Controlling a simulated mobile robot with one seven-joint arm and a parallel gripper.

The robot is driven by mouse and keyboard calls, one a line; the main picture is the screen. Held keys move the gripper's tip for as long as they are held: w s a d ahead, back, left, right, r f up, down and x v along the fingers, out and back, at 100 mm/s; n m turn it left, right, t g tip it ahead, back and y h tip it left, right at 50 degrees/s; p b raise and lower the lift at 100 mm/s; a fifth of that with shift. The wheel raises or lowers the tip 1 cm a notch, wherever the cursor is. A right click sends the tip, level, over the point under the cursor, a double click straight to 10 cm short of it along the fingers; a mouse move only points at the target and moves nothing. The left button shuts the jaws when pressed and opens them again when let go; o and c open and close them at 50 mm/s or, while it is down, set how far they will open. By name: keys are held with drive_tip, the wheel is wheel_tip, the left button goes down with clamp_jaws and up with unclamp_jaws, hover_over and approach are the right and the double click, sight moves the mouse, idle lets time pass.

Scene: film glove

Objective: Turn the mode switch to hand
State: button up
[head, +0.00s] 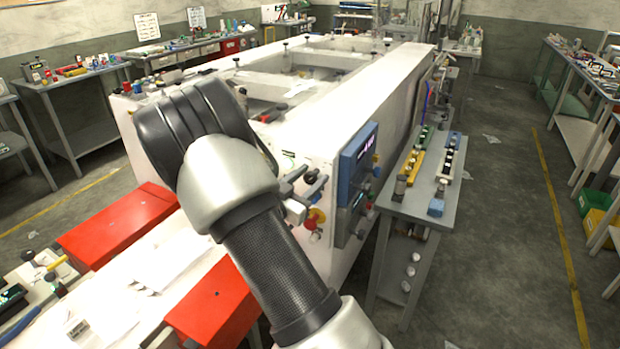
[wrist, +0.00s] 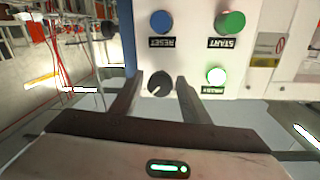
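The mode switch appears to be the black round knob (wrist: 159,84) with a pale pointer mark, on a white panel (wrist: 195,65) in the wrist view. The panel's labels appear upside down there. My gripper (wrist: 160,85) is open, with one finger on each side of the knob. A gap shows between the knob and each finger, so I see no grip on it. Its exact setting and any position labels are too small to read. In the head view my arm hides most of the panel around the switch.
Near the knob are a blue RESET button (wrist: 161,22), a green START button (wrist: 230,23) and a lit green lamp (wrist: 216,76). In the head view, a blue display unit (head: 357,165) and a side table (head: 412,208) stand right of my arm.

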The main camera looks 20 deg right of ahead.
drive_tip(key=c, duration=0.8)
drive_tip(key=shift+n, duration=0.4)
drive_tip(key=n+p, duration=0.1)
drive_tip(key=n, duration=0.3)
drive_tip(key=n+p, duration=0.1)
drive_tip(key=n, duration=0.3)
drive_tip(key=shift+a+n+t, duration=0.1)
drive_tip(key=shift+n+t, duration=0.2)
drive_tip(key=n+p, duration=0.1)
drive_tip(key=n, duration=0.3)
drive_tip(key=shift+f+n+t+p, duration=0.1)
drive_tip(key=shift+n+t+p, duration=0.2)
drive_tip(key=shift+n, duration=0.1)
drive_tip(key=n+p, duration=0.1)
drive_tip(key=n, duration=0.3)
drive_tip(key=shift+f+t, duration=0.1)
drive_tip(key=shift+t, duration=0.2)
drive_tip(key=shift+n, duration=0.5)
